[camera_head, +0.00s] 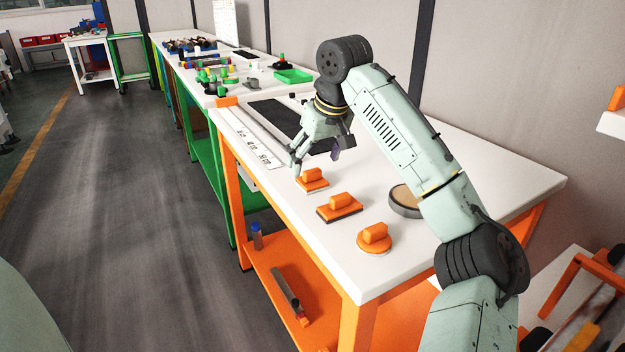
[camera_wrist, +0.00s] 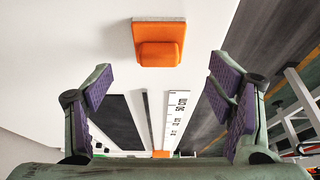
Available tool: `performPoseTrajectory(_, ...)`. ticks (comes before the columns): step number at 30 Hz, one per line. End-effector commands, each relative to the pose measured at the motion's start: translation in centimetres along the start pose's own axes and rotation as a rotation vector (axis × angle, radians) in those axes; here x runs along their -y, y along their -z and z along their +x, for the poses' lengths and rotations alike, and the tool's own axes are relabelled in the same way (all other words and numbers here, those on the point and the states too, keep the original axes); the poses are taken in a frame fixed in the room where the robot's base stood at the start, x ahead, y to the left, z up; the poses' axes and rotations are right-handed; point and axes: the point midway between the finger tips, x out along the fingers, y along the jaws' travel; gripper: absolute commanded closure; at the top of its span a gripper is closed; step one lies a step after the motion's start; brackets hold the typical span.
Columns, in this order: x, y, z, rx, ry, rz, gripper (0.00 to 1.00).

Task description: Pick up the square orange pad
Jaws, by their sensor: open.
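Three orange pads with raised handles stand in a row on the white table. The square orange pad (camera_head: 312,184) is the farthest one in the head view. A longer rectangular pad (camera_head: 340,209) is in the middle and a round one (camera_head: 375,240) is nearest. My gripper (camera_head: 315,160) is open and empty, just above and behind the square pad, and apart from it. In the wrist view one orange pad (camera_wrist: 158,42), seemingly the square one, lies ahead of my open fingers (camera_wrist: 159,80), roughly centred between them. Its handle and one edge show there.
A shallow round tan-filled dish (camera_head: 404,202) stands right of the pads, partly behind my arm. A white ruler (camera_head: 247,138) and a dark mat (camera_head: 285,121) lie farther back. The table's front edge runs close to the pads.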

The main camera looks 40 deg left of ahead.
Motion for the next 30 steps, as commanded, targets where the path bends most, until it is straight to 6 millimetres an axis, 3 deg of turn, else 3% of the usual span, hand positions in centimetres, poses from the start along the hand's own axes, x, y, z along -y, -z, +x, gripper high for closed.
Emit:
performPoseTrajectory(9, -0.1, -0.1, 4.2, 0.002, 0.0, 0.001, 0.25)
performPoseTrajectory(18, 0.0, -0.1, 4.9, 0.0, 0.001, 0.0, 0.25)
performPoseTrajectory(30, 0.0, -0.1, 4.8, 0.0, 0.001, 0.0, 0.52)
